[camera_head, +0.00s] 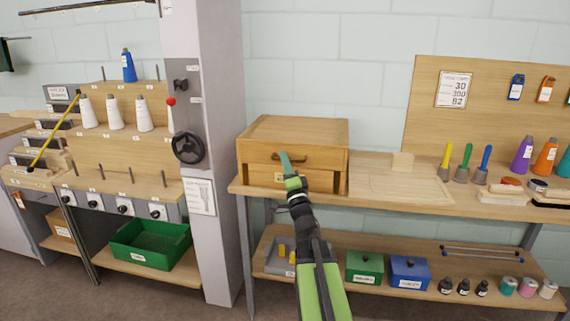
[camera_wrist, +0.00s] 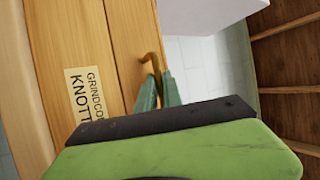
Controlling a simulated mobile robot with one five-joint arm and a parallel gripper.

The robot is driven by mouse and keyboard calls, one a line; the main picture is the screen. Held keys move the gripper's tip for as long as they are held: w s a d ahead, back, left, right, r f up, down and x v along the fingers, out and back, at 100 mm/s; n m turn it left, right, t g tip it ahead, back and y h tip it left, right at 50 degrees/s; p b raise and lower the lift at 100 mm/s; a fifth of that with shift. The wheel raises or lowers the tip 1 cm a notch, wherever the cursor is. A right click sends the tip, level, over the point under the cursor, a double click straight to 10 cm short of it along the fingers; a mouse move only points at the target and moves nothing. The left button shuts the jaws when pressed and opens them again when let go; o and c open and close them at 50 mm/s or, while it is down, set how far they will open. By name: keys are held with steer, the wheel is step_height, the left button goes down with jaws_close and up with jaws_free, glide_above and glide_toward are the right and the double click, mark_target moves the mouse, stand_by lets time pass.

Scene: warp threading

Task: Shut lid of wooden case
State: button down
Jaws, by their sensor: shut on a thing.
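The wooden case (camera_head: 265,132) stands on the bench, with a flat top and a curved brass handle (camera_head: 300,160) on its upper front. The top looks level, but I cannot tell whether the lid is fully seated. My gripper (camera_head: 285,163) is at the case's front, its green fingers at the handle. In the wrist view, my gripper (camera_wrist: 160,88) is shut on the handle (camera_wrist: 152,64), beside the case front (camera_wrist: 60,35) and its label (camera_wrist: 87,95). The fingers hide part of the handle.
A pale wooden board (camera_head: 400,182) lies right of the case, with yellow, green and blue handled tools beyond it. A grey column (camera_head: 205,120) with a black handwheel (camera_head: 188,148) stands close on the left. Green and blue boxes sit on the lower shelf.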

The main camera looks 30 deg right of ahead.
mark_target(286, 149)
steer(key=shift+f, duration=0.2)
steer(key=c, duration=1.6)
jaws_free()
steer(key=shift+d+f, duration=0.1)
steer(key=shift+d, duration=0.05)
steer(key=shift+o, duration=0.5)
steer(key=shift+r, duration=0.2)
step_height(286, 149, up, 4)
steer(key=p, duration=0.4)
steer(key=shift+r, duration=0.1)
steer(key=s+d+r+p, duration=0.6)
steer(key=s+p, duration=0.1)
steer(key=s, duration=0.2)
steer(key=shift+s+d+r, duration=0.2)
steer(key=shift+s+r, duration=0.1)
steer(key=shift+s, duration=0.05)
